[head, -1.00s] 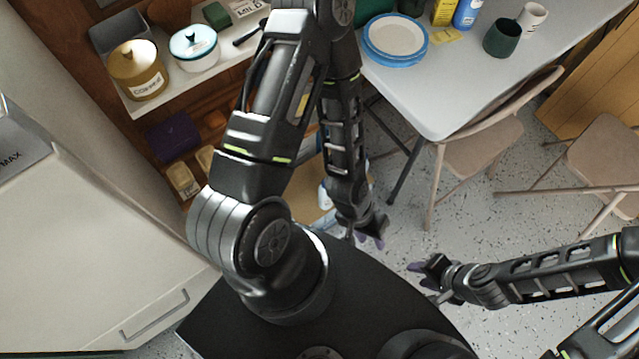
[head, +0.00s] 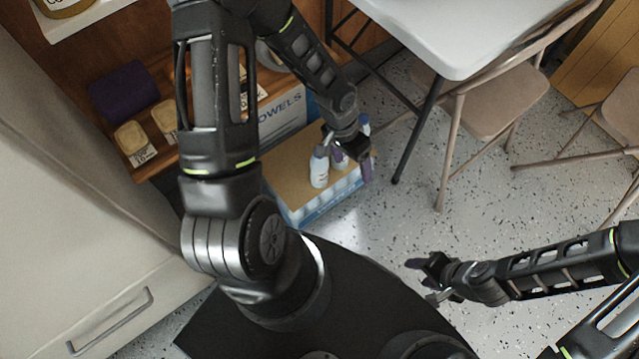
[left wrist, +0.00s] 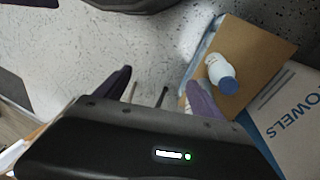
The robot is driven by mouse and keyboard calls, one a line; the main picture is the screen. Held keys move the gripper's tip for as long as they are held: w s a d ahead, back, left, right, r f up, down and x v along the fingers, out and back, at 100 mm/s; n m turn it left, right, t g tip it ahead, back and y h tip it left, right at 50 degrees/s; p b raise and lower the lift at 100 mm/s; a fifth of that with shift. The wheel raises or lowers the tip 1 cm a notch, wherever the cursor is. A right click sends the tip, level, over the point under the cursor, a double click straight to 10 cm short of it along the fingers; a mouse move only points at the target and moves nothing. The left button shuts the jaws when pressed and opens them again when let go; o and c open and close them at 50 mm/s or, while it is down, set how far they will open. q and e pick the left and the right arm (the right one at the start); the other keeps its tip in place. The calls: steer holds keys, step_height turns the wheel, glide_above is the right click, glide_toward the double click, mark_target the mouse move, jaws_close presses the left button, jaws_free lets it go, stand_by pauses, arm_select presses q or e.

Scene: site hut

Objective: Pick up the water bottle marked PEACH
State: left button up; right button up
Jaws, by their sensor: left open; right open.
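A white bottle (head: 319,171) with a bluish cap stands on a brown-topped carton (head: 288,168) low in front of me. Another pale bottle shape (head: 364,125) shows partly behind my left gripper (head: 352,162). My left gripper is open above the carton's right part, close to the bottles, its purple fingers pointing down. The left wrist view shows one white bottle (left wrist: 216,68) with a blue cap, beyond the right finger and outside the open jaws (left wrist: 160,93). No bottle marking is readable, so I cannot tell which is PEACH. My right gripper (head: 430,278) is open, empty and far from the bottles.
A box marked TOWELS (head: 288,112) stands behind the carton. A low wooden shelf with jars (head: 133,137) and a purple item (head: 122,92) is at left. A grey table (head: 460,35) and folding chairs (head: 490,105) stand right. The speckled floor between is clear.

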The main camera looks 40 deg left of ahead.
mark_target(319, 158)
arm_select(q)
steer(key=a+f+y+b, duration=0.1)
steer(key=a+b, duration=0.1)
steer(key=a, duration=0.1)
steer(key=w+a+f+b, duration=0.1)
steer(key=a+f+b, duration=0.1)
steer(key=a, duration=0.2)
steer(key=w+a+f+y+b, duration=0.1)
steer(key=a+f+b, duration=0.1)
steer(key=a, duration=0.2)
steer(key=shift+w+f+m+y+b, duration=0.15)
steer(key=shift+w+m+y+b, duration=0.05)
steer(key=shift+m+y+b, duration=0.15)
steer(key=shift+a, duration=0.4)
steer(key=shift+r, duration=0.2)
arm_select(e)
step_height(319, 158, down, 10)
steer(key=shift+w+r, duration=0.25)
arm_select(q)
steer(key=shift+f, duration=0.1)
steer(key=shift+f+b, duration=0.4)
steer(key=shift+f, duration=0.85)
arm_select(e)
steer(key=shift+w+d+f, duration=0.1)
steer(key=shift+d+f, duration=0.1)
steer(key=shift+f, duration=0.3)
